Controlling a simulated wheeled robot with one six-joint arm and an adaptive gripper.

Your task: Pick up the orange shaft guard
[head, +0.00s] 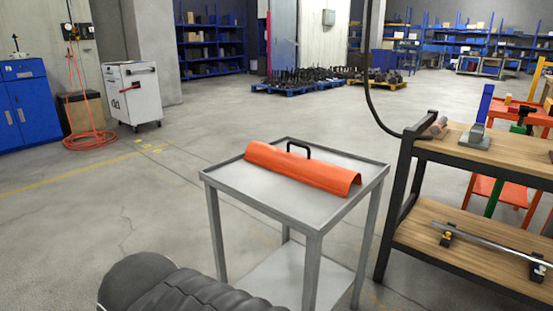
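The orange shaft guard (290,170) is a long half-round cover with a black handle (299,146) on its top. It lies on the top of a grey metal table (237,192), running from the back left toward the right edge. Its right end shows an open arched edge near the table's rim. Nothing touches the handle. A dark, ribbed part of my own arm shows at the bottom left, apart from the table. My gripper is not in view.
A wooden-topped shelf (447,150) with a black frame stands close to the table's right. On its lower board lies a metal shaft (490,244). A black cable (369,80) hangs behind the table. Open floor (110,220) lies to the left. A white cart (132,95) stands farther back.

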